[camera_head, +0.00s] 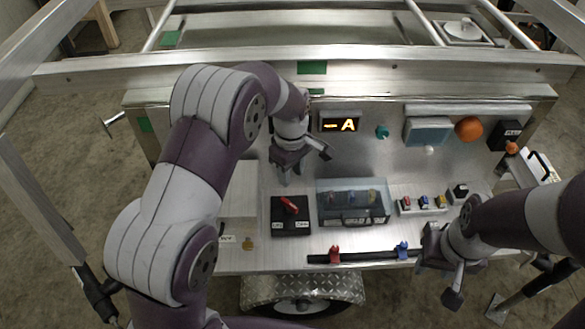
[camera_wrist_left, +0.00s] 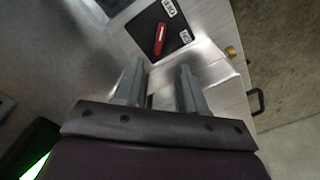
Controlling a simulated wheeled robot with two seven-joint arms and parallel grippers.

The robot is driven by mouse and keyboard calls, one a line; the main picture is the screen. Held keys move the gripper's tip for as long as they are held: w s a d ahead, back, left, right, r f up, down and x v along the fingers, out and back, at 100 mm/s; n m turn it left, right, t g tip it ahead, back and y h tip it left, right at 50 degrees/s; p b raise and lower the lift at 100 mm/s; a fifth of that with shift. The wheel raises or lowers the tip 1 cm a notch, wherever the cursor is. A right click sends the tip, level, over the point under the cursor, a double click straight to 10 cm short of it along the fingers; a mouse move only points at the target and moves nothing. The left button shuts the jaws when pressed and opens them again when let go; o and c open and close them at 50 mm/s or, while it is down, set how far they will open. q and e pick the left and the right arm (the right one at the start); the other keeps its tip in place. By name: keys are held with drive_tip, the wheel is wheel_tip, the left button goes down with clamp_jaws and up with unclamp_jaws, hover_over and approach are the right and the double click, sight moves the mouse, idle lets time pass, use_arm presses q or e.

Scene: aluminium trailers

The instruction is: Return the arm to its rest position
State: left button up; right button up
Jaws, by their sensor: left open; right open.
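My left arm comes in from the left in the head view and bends over the trailer's worktop. My left gripper (camera_head: 291,172) points down above the worktop, behind the black switch box with a red handle (camera_head: 291,216). In the left wrist view its two grey fingers (camera_wrist_left: 160,90) are apart with nothing between them. The switch box (camera_wrist_left: 160,32) lies beyond the fingertips there, apart from them. My right gripper (camera_head: 440,270) hangs at the worktop's front right edge, beside the black rail. It is open, and I see nothing held in it.
A clear-lidded case (camera_head: 352,202) stands right of the switch box. A black rail (camera_head: 375,257) with red and blue clips runs along the front edge. A lit display (camera_head: 340,122) reads "A" on the back panel. An orange ball (camera_head: 468,129) and teal knob (camera_head: 382,132) are also there.

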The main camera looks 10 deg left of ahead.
use_arm(q)
drive_tip(key=s+a+r+m+p, duration=0.1)
drive_tip(key=s+a+r+m, duration=0.1)
drive_tip(key=s+m, duration=0.4)
drive_tip(key=s+a+r+m+t+p, duration=0.1)
drive_tip(key=s+r+m, duration=0.4)
drive_tip(key=s, duration=0.8)
drive_tip(key=shift+a+m+p, duration=0.35)
drive_tip(key=shift+a+m, duration=0.4)
drive_tip(key=shift+m, duration=0.15)
drive_tip(key=shift+s+r, duration=0.1)
